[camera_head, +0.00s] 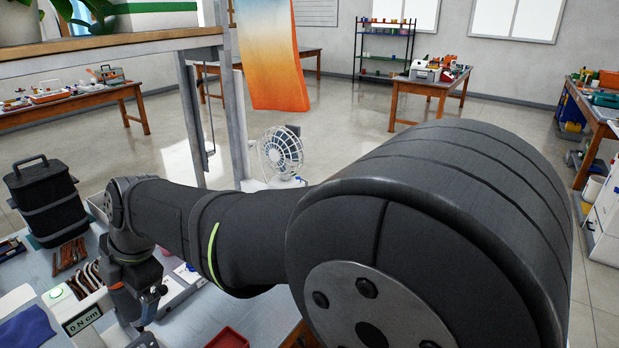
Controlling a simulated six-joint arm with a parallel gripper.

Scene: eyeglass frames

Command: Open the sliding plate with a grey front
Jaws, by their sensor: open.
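My gripper (139,318) is at the lower left, pointing down over the grey-blue worktable, open. It is small and dark in this view, and its fingertips are hard to make out. A white and grey unit (184,285) lies on the table just right of my gripper, partly hidden behind it and my arm. I cannot tell whether it has the sliding plate. No plate with a grey front can be clearly picked out. I see no contact between my gripper and any plate.
A white device (82,319) reading "0 N cm" stands left of my gripper. Eyeglass frames (68,256), a black handled case (46,202) and a blue cloth (25,328) lie further left. A red tray (228,338) is at the front. A fan (281,152) stands behind my arm.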

